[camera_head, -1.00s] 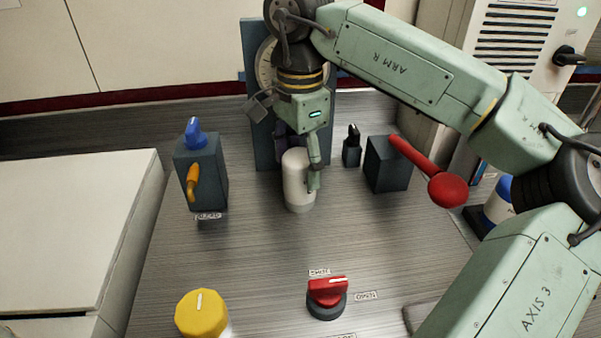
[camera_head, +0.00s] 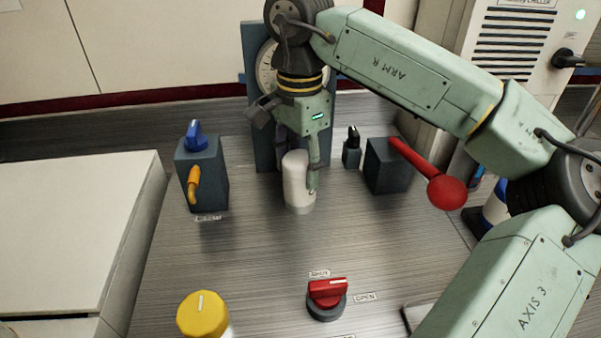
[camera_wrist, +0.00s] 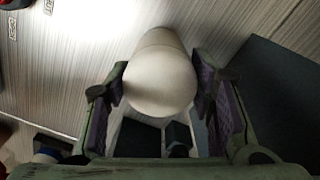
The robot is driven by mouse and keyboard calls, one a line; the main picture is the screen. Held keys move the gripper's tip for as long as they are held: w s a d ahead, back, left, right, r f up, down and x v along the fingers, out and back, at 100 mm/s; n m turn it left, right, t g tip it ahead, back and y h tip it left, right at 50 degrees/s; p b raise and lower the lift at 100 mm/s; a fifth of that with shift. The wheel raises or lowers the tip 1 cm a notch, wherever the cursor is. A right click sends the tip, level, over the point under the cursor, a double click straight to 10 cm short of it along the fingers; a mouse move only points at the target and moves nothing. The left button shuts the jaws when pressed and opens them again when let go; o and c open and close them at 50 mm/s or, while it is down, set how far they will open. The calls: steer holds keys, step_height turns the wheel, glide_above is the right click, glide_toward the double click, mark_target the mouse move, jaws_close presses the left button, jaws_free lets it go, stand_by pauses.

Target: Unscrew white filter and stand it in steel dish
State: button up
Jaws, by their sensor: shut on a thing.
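The white filter (camera_head: 297,180) is a pale cylinder with a greyer lower end, upright in the head view in front of the dark upright panel. My gripper (camera_head: 299,180) is shut on it from above, with one green finger along its right side. In the wrist view the filter (camera_wrist: 160,80) sits between the purple finger pads of my gripper (camera_wrist: 165,95). Whether its lower end touches the bench top cannot be told. I cannot make out a steel dish in either view.
A blue-knobbed block with an orange lever (camera_head: 201,175) stands left. A dark block with a red-balled lever (camera_head: 388,166) and a small black switch (camera_head: 352,148) stand right. A yellow knob (camera_head: 202,314) and red rotary switch (camera_head: 327,297) are in front. Bench between is clear.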

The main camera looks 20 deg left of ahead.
steer(key=n, duration=0.3)
steer(key=shift+r+n+p, duration=0.1)
steer(key=shift+n+p, duration=0.2)
steer(key=shift+p, duration=0.1)
steer(key=n, duration=0.5)
steer(key=shift+p, duration=0.3)
steer(key=n, duration=0.7)
steer(key=o, duration=1)
